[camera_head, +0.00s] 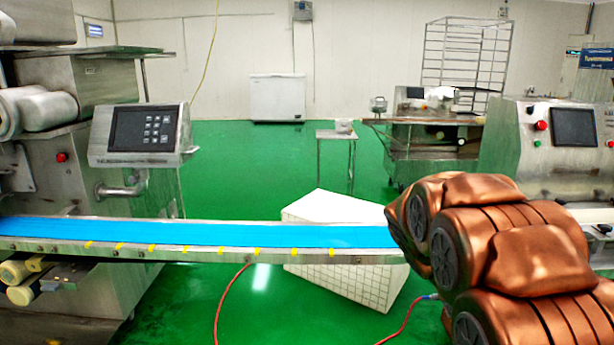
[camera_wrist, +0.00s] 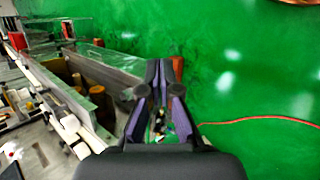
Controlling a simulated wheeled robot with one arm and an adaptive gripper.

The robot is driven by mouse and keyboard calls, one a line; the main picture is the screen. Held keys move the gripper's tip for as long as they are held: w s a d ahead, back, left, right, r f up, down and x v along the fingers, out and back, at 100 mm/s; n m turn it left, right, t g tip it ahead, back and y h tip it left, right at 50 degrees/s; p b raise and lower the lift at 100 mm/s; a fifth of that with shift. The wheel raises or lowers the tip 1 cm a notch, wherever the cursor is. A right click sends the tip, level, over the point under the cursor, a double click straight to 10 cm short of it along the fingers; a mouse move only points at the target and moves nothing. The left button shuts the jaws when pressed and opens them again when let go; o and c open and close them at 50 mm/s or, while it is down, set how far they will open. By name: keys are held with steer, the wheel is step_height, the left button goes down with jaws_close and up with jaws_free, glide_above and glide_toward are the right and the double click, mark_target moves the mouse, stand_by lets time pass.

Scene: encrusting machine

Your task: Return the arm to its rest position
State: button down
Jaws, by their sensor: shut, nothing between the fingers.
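My copper-coloured arm (camera_head: 500,250) is folded at the right of the head view, in front of the right end of the blue conveyor belt (camera_head: 200,232). My gripper does not show in the head view. In the wrist view my gripper (camera_wrist: 164,68) points away from the camera, its dark fingers close together at the tips. It is shut and empty. Beyond it lie the green floor and, at the left, metal machine parts (camera_wrist: 100,62).
The encrusting machine (camera_head: 80,130) with a control panel (camera_head: 143,130) stands at the left. A red hose (camera_wrist: 265,120) lies on the green floor. Another steel machine (camera_head: 545,140) stands at the right. The floor behind the belt is largely clear.

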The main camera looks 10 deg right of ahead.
steer(key=s+a+r+t+y+p, duration=0.1)
steer(key=s+a+r+y+p, duration=0.2)
steer(key=s+a+r+p, duration=0.4)
steer(key=s+a+r+n+y+p, duration=0.1)
steer(key=s+a+r+y+p, duration=0.3)
steer(key=s+a, duration=0.9)
step_height(320, 180, up, 4)
steer(key=a+p, duration=0.1)
steer(key=p, duration=0.3)
steer(key=shift+s+f+t+p, duration=0.15)
steer(key=shift+s+t+p, duration=0.25)
steer(key=shift+d, duration=0.1)
